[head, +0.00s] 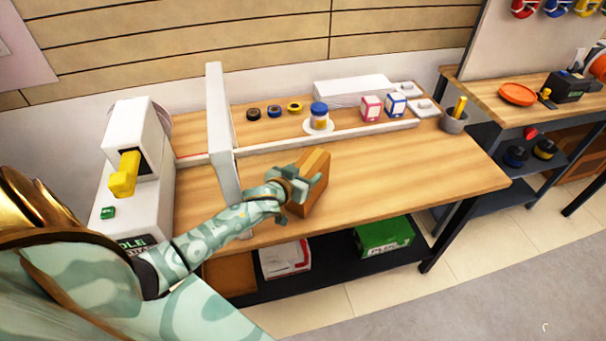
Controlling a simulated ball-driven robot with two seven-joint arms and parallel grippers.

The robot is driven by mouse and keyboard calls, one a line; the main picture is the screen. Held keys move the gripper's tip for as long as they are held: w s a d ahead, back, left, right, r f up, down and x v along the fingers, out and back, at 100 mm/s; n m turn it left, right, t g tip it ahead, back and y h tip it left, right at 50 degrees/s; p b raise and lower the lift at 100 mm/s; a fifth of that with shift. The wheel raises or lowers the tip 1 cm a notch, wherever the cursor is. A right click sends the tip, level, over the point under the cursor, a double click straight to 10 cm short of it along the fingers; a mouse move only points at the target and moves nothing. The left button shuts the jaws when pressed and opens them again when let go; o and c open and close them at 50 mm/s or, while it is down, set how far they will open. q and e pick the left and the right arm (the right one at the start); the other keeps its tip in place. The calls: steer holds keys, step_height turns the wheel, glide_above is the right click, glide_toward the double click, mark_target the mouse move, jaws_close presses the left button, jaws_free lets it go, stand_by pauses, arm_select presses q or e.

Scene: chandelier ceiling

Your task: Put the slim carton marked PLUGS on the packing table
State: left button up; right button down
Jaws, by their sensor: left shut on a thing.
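My left gripper (300,188) reaches in from the left and is shut on an orange-brown slim carton (317,164). The carton is upright and a little tilted, over the front middle of the wooden packing table (400,185). I cannot tell whether its bottom touches the tabletop. The gripper hides part of its left side, and I can read no marking on it. My right gripper is not in view.
A white post (222,135) stands left of the carton, near my forearm. A white machine with a yellow part (124,175) is at the left. Tape rolls, a jar (319,116) and small boxes (371,107) stand behind a low rail. The tabletop right of the carton is clear.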

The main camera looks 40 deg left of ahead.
arm_select(q)
steer(key=o, duration=1.7)
steer(key=shift+s+r, duration=0.2)
steer(key=shift+s, duration=0.05)
steer(key=p+v, duration=0.2)
steer(key=v, duration=0.5)
